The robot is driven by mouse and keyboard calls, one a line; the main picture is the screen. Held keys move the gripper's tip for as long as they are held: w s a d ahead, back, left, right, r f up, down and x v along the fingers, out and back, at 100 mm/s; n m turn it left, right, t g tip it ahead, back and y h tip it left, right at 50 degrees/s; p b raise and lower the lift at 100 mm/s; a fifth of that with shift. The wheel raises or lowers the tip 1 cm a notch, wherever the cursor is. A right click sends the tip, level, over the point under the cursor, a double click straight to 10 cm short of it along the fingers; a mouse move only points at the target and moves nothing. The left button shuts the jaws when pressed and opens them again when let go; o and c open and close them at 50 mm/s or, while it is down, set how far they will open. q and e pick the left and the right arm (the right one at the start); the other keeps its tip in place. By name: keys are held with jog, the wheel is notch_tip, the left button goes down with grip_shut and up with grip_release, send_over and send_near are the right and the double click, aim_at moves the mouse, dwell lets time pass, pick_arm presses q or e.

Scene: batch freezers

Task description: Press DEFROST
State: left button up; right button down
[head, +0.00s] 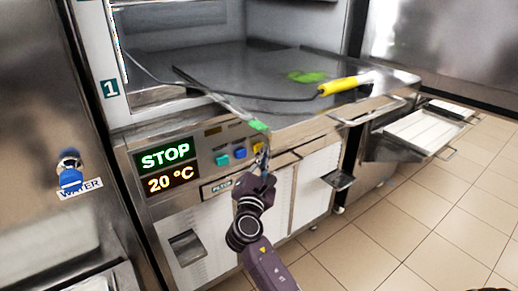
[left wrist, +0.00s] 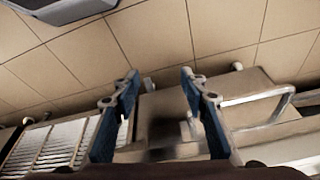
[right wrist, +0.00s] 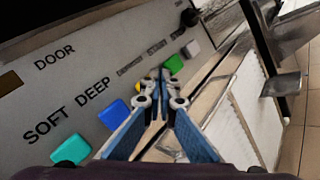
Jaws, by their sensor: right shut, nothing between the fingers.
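The control panel (head: 205,150) of the batch freezer has a row of coloured buttons. In the right wrist view, the labels SOFT and DEEP are readable, but those further along are too blurred to read, so I cannot tell which is DEFROST. A teal button (right wrist: 70,150), a blue button (right wrist: 114,113), a green button (right wrist: 174,64) and a white button (right wrist: 193,48) show; a yellow one is partly hidden by the fingers. My right gripper (right wrist: 160,78) is shut and empty, its tips by the yellow button; contact is unclear. My left gripper (left wrist: 158,75) is open and empty above the floor.
The display (head: 167,168) reads STOP and 20 °C. A black knob (right wrist: 188,17) sits at the panel's far end. A yellow-handled hose (head: 340,86) lies on the steel worktop (head: 215,72) above. A blue WATER tap (head: 70,178) is at left.

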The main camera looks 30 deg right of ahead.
jog(key=shift+w, duration=0.55)
dwell(0.7)
jog(key=shift+s, duration=0.2)
pick_arm(q)
jog(key=shift+r+p, duration=0.35)
jog(key=shift+r, duration=0.05)
pick_arm(e)
jog(key=shift+s, duration=0.75)
pick_arm(q)
jog(key=shift+s+p+x, duration=0.2)
jog(key=shift+p+x, duration=0.75)
jog(key=shift+x, duration=1.65)
pick_arm(e)
jog(key=shift+s+d, duration=0.2)
jog(key=shift+s, duration=2.35)
pick_arm(q)
jog(key=shift+d+f, duration=0.1)
